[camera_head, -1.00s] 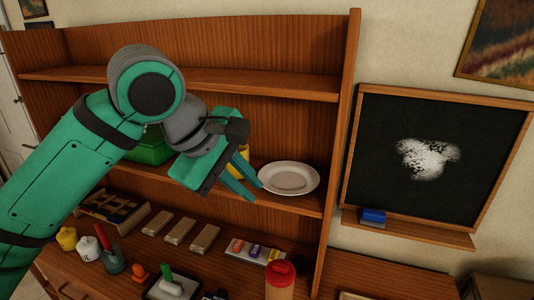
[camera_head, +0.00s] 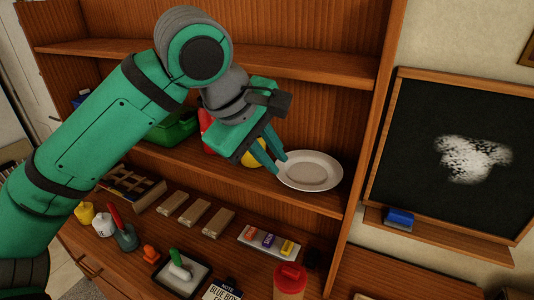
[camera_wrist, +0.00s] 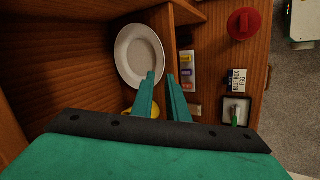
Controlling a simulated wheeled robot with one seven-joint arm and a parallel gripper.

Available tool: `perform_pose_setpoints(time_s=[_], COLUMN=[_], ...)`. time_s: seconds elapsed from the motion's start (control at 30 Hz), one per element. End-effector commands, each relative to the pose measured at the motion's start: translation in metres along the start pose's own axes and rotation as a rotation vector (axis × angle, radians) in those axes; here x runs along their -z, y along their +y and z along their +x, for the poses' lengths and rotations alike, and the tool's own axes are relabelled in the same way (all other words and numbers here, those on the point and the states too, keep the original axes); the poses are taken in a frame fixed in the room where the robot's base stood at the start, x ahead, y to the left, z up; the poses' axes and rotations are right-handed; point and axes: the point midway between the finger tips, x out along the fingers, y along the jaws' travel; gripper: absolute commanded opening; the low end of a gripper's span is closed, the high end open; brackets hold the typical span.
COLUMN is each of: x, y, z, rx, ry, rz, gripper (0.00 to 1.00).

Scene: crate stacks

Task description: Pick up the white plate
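The white plate (camera_head: 312,172) lies on the middle shelf of the wooden unit, near its right end. It also shows in the wrist view (camera_wrist: 139,56), ahead of my fingers. My gripper (camera_head: 279,165) is open and empty at the plate's left edge. In the wrist view, one fingertip of my gripper (camera_wrist: 161,75) overlaps the plate's rim and the other lies just outside it. I cannot tell whether either finger touches the plate. A small part of the rim is hidden behind a finger.
A yellow object (camera_head: 252,156) and a green container (camera_head: 172,131) stand left of the plate on the same shelf. The shelf unit's right side panel (camera_head: 378,130) is close to the plate. Below are wooden blocks (camera_head: 218,222), a tray of coloured items (camera_head: 268,241) and a red-lidded container (camera_head: 290,280).

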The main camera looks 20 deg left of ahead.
Motion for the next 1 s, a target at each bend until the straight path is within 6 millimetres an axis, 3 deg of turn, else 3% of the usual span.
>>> perform_pose_setpoints(time_s=[0.5,0.7,1.0], x=[0.007,0.007,0.004], y=[-0.005,-0.005,-0.003], z=[0.077,0.092,0.097], rx=[0.001,0.000,0.000], ry=[0.005,0.006,0.003], rz=[-0.014,-0.014,-0.007], gripper=[0.14,0.14,0.14])
